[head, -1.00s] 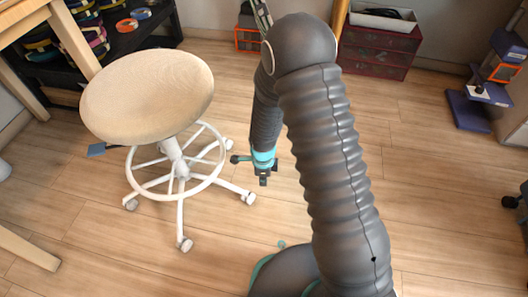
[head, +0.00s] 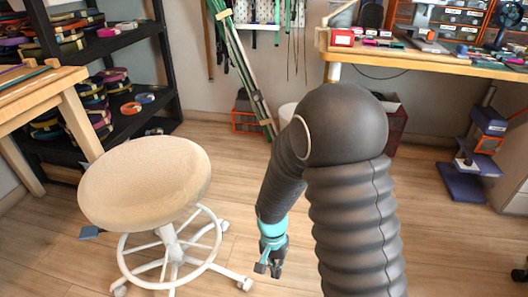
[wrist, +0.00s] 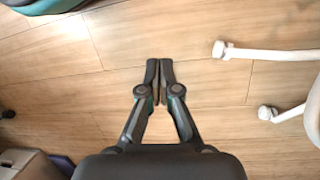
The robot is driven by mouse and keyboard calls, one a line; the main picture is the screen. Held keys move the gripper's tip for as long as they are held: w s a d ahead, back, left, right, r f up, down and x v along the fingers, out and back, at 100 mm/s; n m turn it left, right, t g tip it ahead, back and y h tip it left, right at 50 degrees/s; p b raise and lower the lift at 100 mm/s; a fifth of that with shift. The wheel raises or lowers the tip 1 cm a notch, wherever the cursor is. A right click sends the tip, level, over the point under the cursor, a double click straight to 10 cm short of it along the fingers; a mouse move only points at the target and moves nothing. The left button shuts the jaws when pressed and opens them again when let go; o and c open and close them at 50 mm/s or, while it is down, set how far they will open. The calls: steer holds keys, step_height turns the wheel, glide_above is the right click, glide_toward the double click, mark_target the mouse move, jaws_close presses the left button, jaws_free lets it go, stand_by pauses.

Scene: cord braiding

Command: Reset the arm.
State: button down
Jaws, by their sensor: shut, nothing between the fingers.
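My gripper (head: 270,268) hangs low at the end of my arm, over the wooden floor and to the right of the stool, in the head view. In the wrist view my gripper (wrist: 159,68) points at bare floor planks, its two fingertips together with nothing between them. My dark ribbed arm rises in front of the head camera, bends at the top and comes down to the teal-ringed wrist. It hides part of the floor and the room behind it.
A round beige stool (head: 145,184) with white wheeled legs stands left of my gripper; its leg ends (wrist: 268,113) show in the wrist view. A black shelf (head: 112,98) and wooden table (head: 40,88) are at left. A workbench (head: 430,58) stands at back right.

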steer(key=s+d+r+n+t+p, duration=0.1)
steer(key=s+d+r, duration=0.3)
steer(key=r, duration=0.8)
steer(key=s+d+r+n+t+p, duration=0.1)
steer(key=s+d+r+t+p, duration=0.2)
steer(key=r, duration=1)
steer(key=s+d+r+n+t+p, duration=0.2)
steer(key=s+d+r+t+p, duration=0.1)
steer(key=r, duration=1)
steer(key=shift+s+d+t+y, duration=0.4)
steer(key=shift+s+d, duration=0.45)
steer(key=shift+d, duration=0.35)
steer(key=shift+r, duration=0.1)
